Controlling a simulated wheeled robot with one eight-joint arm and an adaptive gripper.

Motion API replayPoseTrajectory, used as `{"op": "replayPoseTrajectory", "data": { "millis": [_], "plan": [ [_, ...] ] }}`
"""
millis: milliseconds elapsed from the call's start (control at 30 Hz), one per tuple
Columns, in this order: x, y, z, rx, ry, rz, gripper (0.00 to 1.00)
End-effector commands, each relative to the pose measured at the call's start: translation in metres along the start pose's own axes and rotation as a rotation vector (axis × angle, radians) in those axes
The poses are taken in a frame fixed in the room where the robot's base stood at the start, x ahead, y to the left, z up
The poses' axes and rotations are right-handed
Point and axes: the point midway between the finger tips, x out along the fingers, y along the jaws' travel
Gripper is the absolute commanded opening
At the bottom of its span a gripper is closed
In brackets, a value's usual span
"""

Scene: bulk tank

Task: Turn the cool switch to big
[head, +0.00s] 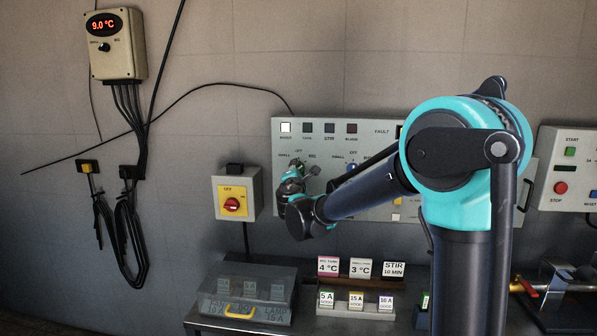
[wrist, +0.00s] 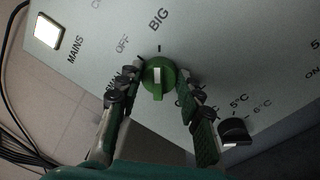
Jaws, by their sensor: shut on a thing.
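The cool switch, a round green knob (wrist: 157,78) with a white bar on its face, is on the pale control panel (wrist: 206,50). The word BIG (wrist: 158,19) stands above it in the wrist view, and OFF (wrist: 122,45) is up and left. The white bar is upright in that view, in line with the tick under BIG. My gripper (wrist: 167,83) is shut on the knob, one finger on each side. The SMALL label is partly hidden by the left finger.
A black knob (wrist: 235,131) sits right of my fingers. The MAINS lamp (head: 285,127) is lit white. A grey box with a red rotary switch (head: 231,205) hangs left of the panel. A display reading 9.0 °C (head: 103,24) is at upper left. Label cards (head: 360,267) stand below.

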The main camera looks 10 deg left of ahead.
Motion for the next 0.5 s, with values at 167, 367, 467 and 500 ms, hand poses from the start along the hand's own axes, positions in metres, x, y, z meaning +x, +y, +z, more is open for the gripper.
{"op": "replayPoseTrajectory", "data": {
  "millis": [167, 367, 467, 500],
  "plan": [
    [-0.0007, -0.0010, 0.0002, 0.002, 0.000, -0.001, 0.07],
    [-0.0007, -0.0009, 0.0003, 0.001, -0.001, -0.001, 0.47],
    [-0.0005, -0.0007, 0.0003, 0.001, 0.000, -0.001, 0.57],
    [-0.0004, -0.0006, 0.0003, 0.000, 0.000, -0.001, 0.57]
  ]
}}
